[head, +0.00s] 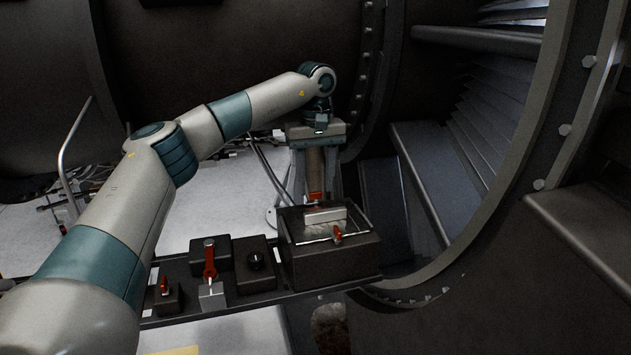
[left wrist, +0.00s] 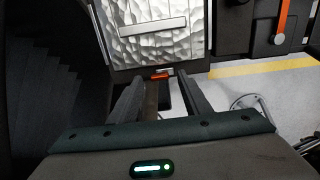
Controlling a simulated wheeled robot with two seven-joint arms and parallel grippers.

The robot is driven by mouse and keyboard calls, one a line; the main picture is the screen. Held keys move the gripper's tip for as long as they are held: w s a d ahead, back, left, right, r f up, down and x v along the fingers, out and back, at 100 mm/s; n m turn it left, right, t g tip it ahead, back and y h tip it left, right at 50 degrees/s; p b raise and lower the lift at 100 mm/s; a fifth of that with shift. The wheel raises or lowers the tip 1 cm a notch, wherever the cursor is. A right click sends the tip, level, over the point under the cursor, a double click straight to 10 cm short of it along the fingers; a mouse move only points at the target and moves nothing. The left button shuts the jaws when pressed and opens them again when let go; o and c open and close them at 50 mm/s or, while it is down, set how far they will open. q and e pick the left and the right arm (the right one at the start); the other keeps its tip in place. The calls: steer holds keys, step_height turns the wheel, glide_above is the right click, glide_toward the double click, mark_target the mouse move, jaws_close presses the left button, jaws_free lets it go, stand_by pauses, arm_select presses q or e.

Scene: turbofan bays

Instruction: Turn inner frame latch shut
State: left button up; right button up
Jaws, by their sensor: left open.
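A dark box (head: 335,262) holds a silvery panel with a pale bar handle (head: 325,215). In the left wrist view the panel (left wrist: 155,42) looks dimpled. A small red latch (head: 317,197) sits at the box's far edge. It also shows in the left wrist view (left wrist: 160,76), lying roughly along the frame edge. A second red latch (head: 337,235) is on the near side of the panel. My left gripper (head: 317,188) points down behind the box. In the left wrist view its open fingers (left wrist: 160,80) flank the far latch; contact cannot be told. My right gripper is out of view.
Left of the box stand a block with a black knob (head: 255,260), a red lever (head: 210,262) and a small red switch (head: 165,286). The large curved engine cowl rim (head: 540,185) rises close on the right. Pale floor (head: 215,205) lies beyond the shelf.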

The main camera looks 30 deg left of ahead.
arm_select(q)
steer(key=shift+f, duration=0.75)
steer(key=c, duration=1.1)
steer(key=shift+o, duration=0.3)
